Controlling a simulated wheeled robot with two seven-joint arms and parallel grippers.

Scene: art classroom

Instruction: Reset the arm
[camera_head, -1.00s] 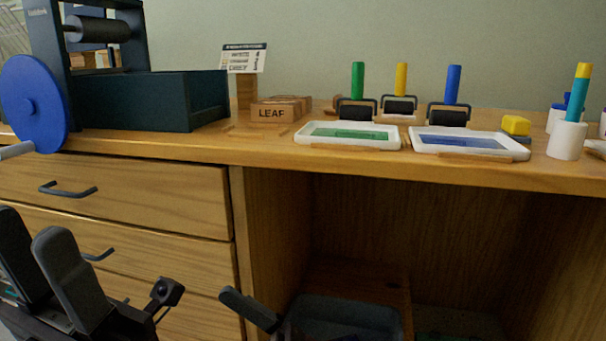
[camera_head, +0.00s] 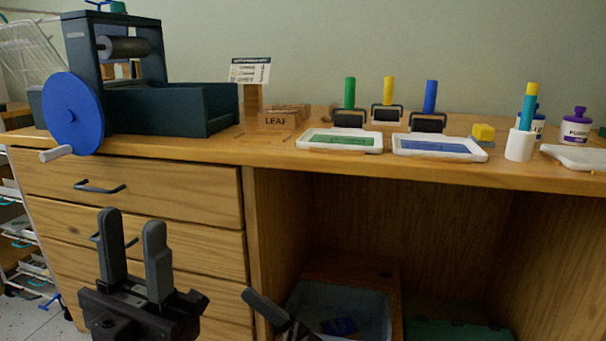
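My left gripper (camera_head: 134,246) is in front of the desk drawers, below the desk top. Its two dark fingers point up and stand apart with nothing between them. My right gripper (camera_head: 264,308) shows only in part at the bottom edge, in front of the open space under the desk. One dark finger of it is visible and the rest is cut off, so I cannot tell how far it is open.
The wooden desk top (camera_head: 225,150) holds a dark press with a blue wheel (camera_head: 74,114), a LEAF block (camera_head: 281,119), ink trays (camera_head: 339,140), rollers and a white cup (camera_head: 519,146). A bin (camera_head: 345,300) sits under the desk. A wire rack (camera_head: 22,230) stands at left.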

